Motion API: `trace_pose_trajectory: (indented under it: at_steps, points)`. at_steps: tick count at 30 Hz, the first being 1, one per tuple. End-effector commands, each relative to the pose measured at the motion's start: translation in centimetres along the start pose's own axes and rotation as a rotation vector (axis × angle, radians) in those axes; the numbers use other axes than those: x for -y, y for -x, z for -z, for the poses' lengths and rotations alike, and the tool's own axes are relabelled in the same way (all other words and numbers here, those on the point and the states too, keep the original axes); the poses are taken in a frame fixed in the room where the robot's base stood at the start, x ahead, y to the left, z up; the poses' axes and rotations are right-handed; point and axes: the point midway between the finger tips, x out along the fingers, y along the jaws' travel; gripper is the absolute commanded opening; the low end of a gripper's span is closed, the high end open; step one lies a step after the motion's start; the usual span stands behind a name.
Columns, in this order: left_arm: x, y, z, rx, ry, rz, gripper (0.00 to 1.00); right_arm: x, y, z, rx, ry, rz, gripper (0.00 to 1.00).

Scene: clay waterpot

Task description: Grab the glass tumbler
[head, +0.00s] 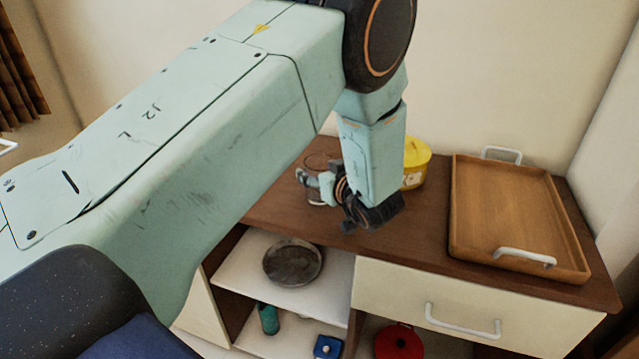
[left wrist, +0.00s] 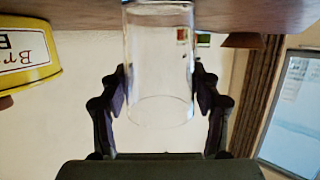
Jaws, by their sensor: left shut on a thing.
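The glass tumbler (left wrist: 160,65) is clear and fills the middle of the left wrist view, which shows the scene upside down. It stands upright at the wooden cabinet top (left wrist: 75,12); I cannot tell whether its base touches it. My left gripper (left wrist: 160,90) has one dark finger on each side of the tumbler and is shut on it. In the head view my left gripper (head: 322,186) is low over the cabinet top near its left part, and the tumbler is hard to make out there. My right gripper is not in view.
A yellow container (head: 416,162) stands just right of my left wrist; it also shows in the left wrist view (left wrist: 25,55). A wooden tray (head: 515,215) with white handles lies at the right. Below are a round dish (head: 292,262), a blue item (head: 328,347) and a red lid (head: 399,343).

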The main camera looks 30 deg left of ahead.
Motion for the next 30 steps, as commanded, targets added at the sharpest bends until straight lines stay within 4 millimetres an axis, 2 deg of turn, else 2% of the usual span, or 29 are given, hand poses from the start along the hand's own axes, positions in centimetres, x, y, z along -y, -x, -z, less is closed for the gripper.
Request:
trace_pose_trajectory:
  at_steps: [1,9,17,20,30]
  points:
    - [0.0,0.0,0.1,-0.002,0.0,-0.001,0.46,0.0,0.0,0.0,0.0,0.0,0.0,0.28]
    - [0.0,0.0,0.1,-0.002,0.001,-0.001,0.23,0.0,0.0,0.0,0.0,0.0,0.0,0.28]
    - [-0.1,0.1,0.4,-0.004,0.002,-0.001,0.23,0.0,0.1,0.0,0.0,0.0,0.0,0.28]
    - [-0.1,0.4,1.5,-0.005,0.003,-0.002,0.23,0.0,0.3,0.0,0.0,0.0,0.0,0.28]
    - [-0.1,2.3,7.7,-0.004,0.005,-0.001,0.23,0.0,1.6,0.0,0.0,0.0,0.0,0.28]
